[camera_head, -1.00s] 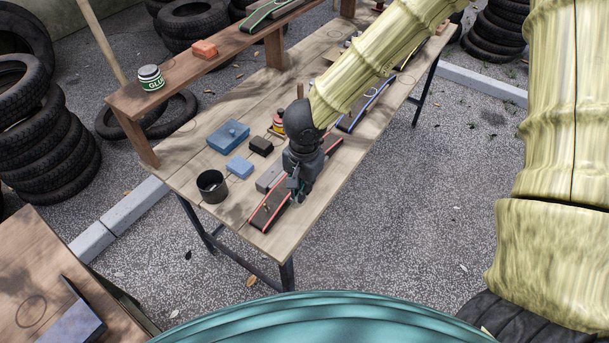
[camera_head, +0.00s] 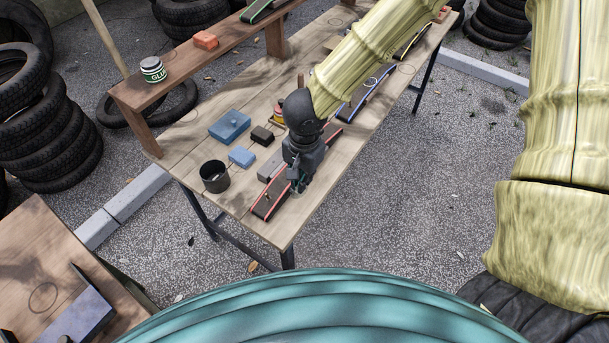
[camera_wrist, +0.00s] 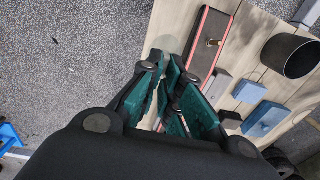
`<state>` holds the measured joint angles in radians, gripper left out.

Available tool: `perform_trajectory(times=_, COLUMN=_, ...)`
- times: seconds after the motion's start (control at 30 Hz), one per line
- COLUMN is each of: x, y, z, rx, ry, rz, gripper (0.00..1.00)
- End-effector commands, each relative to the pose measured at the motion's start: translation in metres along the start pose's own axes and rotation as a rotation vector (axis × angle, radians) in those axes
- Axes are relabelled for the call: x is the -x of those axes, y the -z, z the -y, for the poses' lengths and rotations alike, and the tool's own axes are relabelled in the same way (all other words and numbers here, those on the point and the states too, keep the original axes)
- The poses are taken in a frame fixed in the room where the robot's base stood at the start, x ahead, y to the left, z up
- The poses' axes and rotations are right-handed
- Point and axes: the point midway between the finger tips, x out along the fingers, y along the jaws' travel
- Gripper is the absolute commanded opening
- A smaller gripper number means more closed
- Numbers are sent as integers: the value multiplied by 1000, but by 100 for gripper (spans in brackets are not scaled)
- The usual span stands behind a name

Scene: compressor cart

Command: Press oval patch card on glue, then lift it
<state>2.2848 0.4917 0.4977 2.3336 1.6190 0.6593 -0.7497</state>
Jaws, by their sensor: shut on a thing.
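My gripper (camera_head: 298,184) is low over the front end of the long workbench, at the right edge of a black strip with red edges (camera_head: 267,202). In the wrist view its teal-padded fingers (camera_wrist: 168,73) are close together, beside the same strip, which has a small brass valve stem (camera_wrist: 212,42). A white and green glue jar (camera_head: 152,70) stands on the raised shelf.
A black cup (camera_head: 214,177), a blue box (camera_head: 229,126), a light blue block (camera_head: 241,157), a dark block (camera_head: 262,136) and a grey block (camera_head: 270,166) stand left of the gripper. A blue-edged strip (camera_head: 362,97) lies farther back. Tyres stand around the bench.

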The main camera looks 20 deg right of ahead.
Motion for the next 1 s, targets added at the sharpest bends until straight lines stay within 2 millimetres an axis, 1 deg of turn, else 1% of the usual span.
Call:
perform_trajectory(times=0.03, x=4, y=0, z=0, rx=0, ry=0, rz=0, gripper=0)
perform_trajectory(times=1.0, x=38, y=0, z=2, rx=0, ry=0, rz=-1, gripper=0)
